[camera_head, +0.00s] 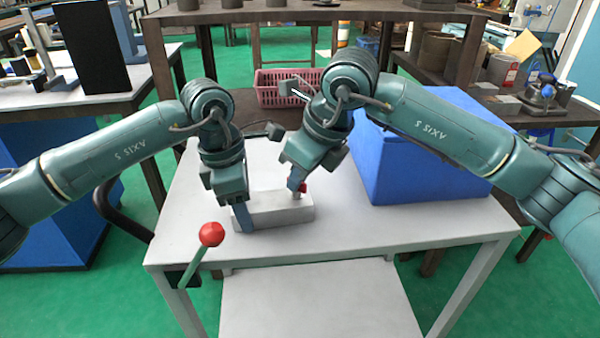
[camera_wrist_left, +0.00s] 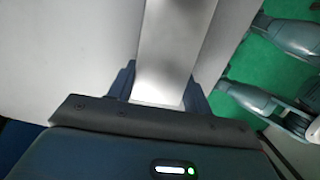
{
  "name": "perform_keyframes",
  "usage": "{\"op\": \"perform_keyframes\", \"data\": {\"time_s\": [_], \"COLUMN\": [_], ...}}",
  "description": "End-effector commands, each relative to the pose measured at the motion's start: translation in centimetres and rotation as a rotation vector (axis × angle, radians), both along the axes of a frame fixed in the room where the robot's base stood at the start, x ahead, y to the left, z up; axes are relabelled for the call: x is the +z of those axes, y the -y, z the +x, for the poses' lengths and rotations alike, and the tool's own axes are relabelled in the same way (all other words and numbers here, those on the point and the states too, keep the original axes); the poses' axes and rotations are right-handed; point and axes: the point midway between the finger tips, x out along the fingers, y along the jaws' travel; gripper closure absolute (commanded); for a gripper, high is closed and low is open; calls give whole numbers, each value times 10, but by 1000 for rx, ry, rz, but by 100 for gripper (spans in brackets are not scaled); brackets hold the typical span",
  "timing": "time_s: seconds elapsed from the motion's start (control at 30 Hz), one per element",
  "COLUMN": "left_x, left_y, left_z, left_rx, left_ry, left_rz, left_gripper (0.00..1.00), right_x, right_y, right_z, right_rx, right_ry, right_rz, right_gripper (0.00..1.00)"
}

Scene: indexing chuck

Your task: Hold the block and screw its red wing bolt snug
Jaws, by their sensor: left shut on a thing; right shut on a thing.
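The block (camera_head: 270,213) is a long pale grey bar lying on the white table. My left gripper (camera_head: 242,218) points down and is shut on its left end. In the left wrist view the block (camera_wrist_left: 172,50) runs away from between the two fingers (camera_wrist_left: 158,88). The red wing bolt (camera_head: 302,188) stands at the right part of the block's top. My right gripper (camera_head: 298,187) is tilted and shut on it, hiding most of it. How deep the bolt sits cannot be told.
The white table (camera_head: 370,235) is clear in front and to the right of the block. A large blue box (camera_head: 425,150) stands at the back right. A lever with a red ball knob (camera_head: 211,234) rises at the table's front left. A pink basket (camera_head: 285,88) is behind.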

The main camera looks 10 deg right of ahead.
Motion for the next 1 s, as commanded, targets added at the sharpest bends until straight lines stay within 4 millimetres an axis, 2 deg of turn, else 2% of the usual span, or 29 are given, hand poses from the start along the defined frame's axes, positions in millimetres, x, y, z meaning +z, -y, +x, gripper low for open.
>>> {"op": "perform_keyframes", "data": {"time_s": [0.5, 1.0], "left_x": [-2, -2], "left_y": [-1, -1], "left_z": [0, 0], "left_rx": [3, 4], "left_ry": [-3, -3], "left_rz": [3, 3], "left_gripper": [72, 72], "right_x": [0, 0], "right_y": [-3, -3], "right_z": [-2, -2], "right_rx": [-418, -574], "right_ry": [0, 1], "right_rz": [0, 0], "right_gripper": [100, 100]}}
